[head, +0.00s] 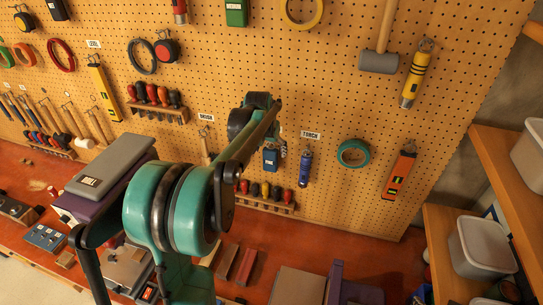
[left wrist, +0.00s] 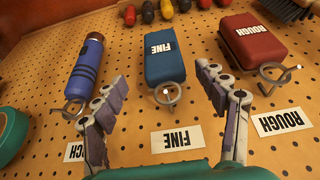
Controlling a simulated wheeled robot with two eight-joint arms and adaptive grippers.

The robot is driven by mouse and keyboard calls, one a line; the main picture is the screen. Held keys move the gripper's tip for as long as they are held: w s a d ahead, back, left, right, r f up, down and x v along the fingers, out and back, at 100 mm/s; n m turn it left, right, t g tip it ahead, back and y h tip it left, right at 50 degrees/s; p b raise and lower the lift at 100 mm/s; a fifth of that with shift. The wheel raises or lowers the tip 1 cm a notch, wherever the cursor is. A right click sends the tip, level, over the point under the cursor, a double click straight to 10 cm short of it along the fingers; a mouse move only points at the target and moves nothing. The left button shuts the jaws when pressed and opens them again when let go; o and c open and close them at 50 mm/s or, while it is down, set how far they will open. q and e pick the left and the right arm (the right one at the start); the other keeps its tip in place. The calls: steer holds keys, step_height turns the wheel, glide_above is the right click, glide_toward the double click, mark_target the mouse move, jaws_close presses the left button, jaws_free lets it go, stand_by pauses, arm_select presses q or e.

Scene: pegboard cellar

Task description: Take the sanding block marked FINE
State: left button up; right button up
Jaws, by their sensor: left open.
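The blue sanding block marked FINE (left wrist: 165,62) hangs on a wire hook against the pegboard, above a white FINE label (left wrist: 177,139) in the left wrist view, where its lettering is upside down. In the head view the block (head: 270,160) shows just right of my left arm. My left gripper (left wrist: 162,78) is open and empty, one finger toward each side of the block. I cannot tell whether the fingers touch it. The gripper's fingers are not clear in the head view. My right gripper is not in view.
A dark red block marked ROUGH (left wrist: 252,42) hangs right of it in the wrist view, and a blue torch (left wrist: 86,65) hangs left. In the head view, a screwdriver rack (head: 265,203) sits below. The red bench (head: 375,262) holds boxes. Shelves stand right.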

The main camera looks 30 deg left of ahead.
mark_target(269, 153)
arm_select(q)
steer(key=x, duration=0.2)
steer(key=p+x, duration=0.1)
steer(key=x, duration=0.2)
steer(key=shift+w+a+f, duration=0.1)
steer(key=shift+a+f, duration=0.15)
steer(key=c, duration=1.3)
